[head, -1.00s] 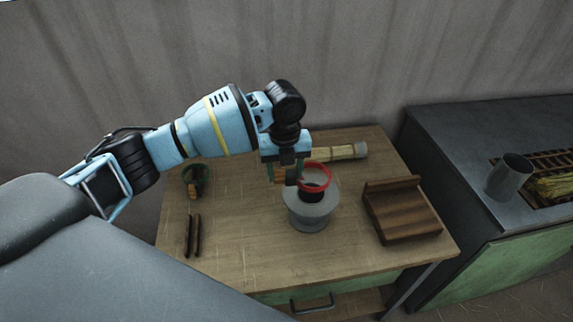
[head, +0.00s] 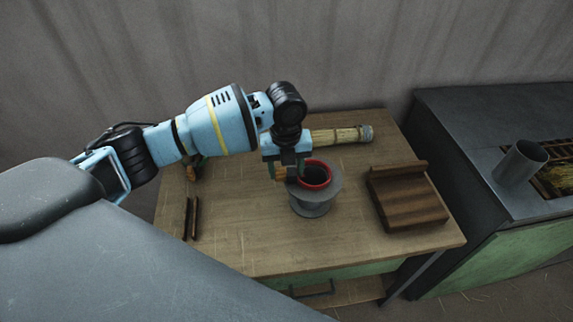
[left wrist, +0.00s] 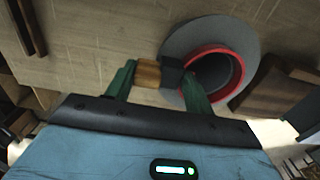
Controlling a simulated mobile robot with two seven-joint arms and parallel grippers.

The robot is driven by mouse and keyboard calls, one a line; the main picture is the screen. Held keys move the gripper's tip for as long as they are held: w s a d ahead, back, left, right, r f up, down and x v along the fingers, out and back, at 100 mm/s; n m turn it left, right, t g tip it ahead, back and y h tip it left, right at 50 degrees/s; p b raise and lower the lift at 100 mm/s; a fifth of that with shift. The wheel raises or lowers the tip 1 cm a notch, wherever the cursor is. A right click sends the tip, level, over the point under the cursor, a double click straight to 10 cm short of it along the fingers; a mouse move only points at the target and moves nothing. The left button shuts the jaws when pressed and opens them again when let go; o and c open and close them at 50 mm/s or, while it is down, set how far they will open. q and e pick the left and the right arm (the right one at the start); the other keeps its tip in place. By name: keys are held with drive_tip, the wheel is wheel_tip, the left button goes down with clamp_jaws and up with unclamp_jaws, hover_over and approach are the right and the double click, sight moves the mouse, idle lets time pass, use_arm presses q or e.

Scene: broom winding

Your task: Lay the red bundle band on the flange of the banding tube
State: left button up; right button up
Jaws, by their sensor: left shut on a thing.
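The grey banding tube (head: 313,198) stands upright on the table, its wide round flange on top. The red bundle band (head: 315,188) is a ring over the flange, around the dark opening. It also shows in the left wrist view (left wrist: 240,74), looking flat and roughly centred on the flange (left wrist: 182,38). I cannot tell whether it touches all round. My left gripper (head: 286,172) is at the flange's left side. In the left wrist view its green fingers (left wrist: 158,80) are shut on a small wooden-and-dark block (left wrist: 149,73) beside the band, apparently its grip. My right gripper is not in view.
A straw bundle (head: 340,135) lies behind the tube. A brown wooden stepped block (head: 408,200) stands to the right. Two dark sticks (head: 190,218) lie at the left. The table's (head: 245,245) front is clear. A dark bench with a metal cylinder (head: 520,162) stands at the right.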

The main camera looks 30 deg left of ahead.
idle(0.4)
use_arm(q)
drive_tip(key=o, duration=1.1)
drive_tip(key=shift+c, duration=0.2)
drive_tip(key=shift+r, duration=3.95)
